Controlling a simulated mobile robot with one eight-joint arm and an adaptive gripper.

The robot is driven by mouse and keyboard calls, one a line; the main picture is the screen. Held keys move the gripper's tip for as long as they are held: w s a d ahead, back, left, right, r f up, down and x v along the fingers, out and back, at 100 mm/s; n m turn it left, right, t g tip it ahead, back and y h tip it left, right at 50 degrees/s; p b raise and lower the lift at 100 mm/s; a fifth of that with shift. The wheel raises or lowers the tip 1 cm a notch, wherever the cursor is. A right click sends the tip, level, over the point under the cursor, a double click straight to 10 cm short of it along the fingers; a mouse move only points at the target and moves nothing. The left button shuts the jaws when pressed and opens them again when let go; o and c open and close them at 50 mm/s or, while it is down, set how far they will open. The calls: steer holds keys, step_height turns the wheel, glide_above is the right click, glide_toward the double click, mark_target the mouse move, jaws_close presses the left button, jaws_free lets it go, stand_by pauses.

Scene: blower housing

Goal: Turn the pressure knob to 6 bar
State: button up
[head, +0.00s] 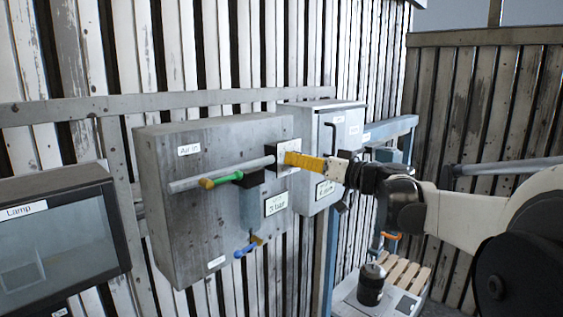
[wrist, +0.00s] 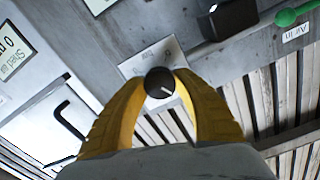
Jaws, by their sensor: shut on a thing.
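The pressure knob (wrist: 159,83) is a round black knob with a white pointer line, on a pale square plate (wrist: 152,56) in the wrist view. My gripper (wrist: 160,88) has yellow fingers, and they are closed on the two sides of the knob. In the head view my gripper (head: 288,159) reaches from the right to the same plate (head: 287,148), and its fingers hide the knob. A display (head: 276,204) below the plate reads 3 bar. The knob's plate sits at the right end of the grey panel (head: 165,225).
A horizontal pipe (head: 220,174) with a green-handled valve (head: 228,178) runs left of the plate. A blue-handled valve (head: 245,250) hangs below. A grey cabinet (head: 325,120) with a black handle stands right. A dark lamp screen (head: 60,240) is at far left.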

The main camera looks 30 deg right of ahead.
steer(key=m+b, duration=0.2)
steer(key=m, duration=0.3)
steer(key=m+b, duration=0.1)
steer(key=m, duration=0.3)
steer(key=shift+m, duration=0.4)
steer(key=m+b, duration=0.1)
steer(key=m, duration=0.3)
steer(key=m+b, duration=0.1)
steer(key=m, duration=0.3)
steer(key=shift+m, duration=0.6)
steer(key=shift+c, duration=0.2)
steer(key=o, duration=1.2)
steer(key=v, duration=1.2)
